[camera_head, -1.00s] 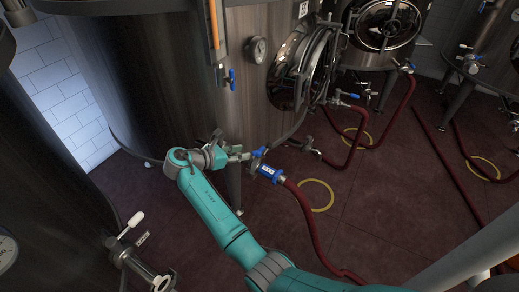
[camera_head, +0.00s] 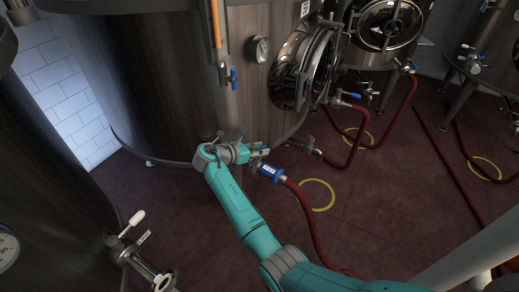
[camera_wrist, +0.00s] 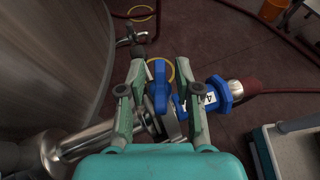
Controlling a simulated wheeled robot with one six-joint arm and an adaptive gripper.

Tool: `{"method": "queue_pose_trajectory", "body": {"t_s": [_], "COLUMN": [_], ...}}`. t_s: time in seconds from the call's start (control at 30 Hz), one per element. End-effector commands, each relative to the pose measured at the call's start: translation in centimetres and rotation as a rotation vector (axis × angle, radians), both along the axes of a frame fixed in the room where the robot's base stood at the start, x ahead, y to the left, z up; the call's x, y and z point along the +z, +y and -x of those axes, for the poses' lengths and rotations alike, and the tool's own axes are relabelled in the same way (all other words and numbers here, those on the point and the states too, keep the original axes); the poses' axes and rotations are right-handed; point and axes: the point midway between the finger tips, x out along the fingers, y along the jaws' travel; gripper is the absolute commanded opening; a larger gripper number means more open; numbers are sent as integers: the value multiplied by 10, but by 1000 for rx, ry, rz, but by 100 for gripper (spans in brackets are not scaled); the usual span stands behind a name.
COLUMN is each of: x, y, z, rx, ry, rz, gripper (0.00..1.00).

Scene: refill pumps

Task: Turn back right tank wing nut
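In the wrist view a blue handle (camera_wrist: 159,88), which may be the wing nut, stands on a steel outlet fitting (camera_wrist: 90,140). My gripper (camera_wrist: 160,68) is open, with one finger on each side of the handle and a visible gap on both sides. In the head view my gripper (camera_head: 258,150) is at the outlet low on the large steel tank (camera_head: 170,90) and hides most of the handle. A blue hose coupling (camera_head: 268,171) with a white label sits just right of it; it also shows in the wrist view (camera_wrist: 215,94).
A red hose (camera_head: 305,215) runs from the coupling across the dark red floor, past a yellow ring (camera_head: 317,195). Another tank (camera_head: 40,170) stands at the left with a white-handled valve (camera_head: 134,221). A grey box (camera_wrist: 285,150) shows at the wrist view's lower right.

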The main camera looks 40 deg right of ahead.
Motion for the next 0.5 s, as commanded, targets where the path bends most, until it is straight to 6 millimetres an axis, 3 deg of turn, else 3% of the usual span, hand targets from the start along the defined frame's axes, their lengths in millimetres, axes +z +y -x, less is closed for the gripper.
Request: {"method": "queue_pose_trajectory", "body": {"t_s": [0.03, 0.1, 0.5], "x": [0, 0, 1], "y": [0, 0, 0], "z": [0, 0, -1], "rx": [0, 0, -29], "ry": [0, 0, -2], "rz": [0, 0, 0], "gripper": [15, 0, 0]}}
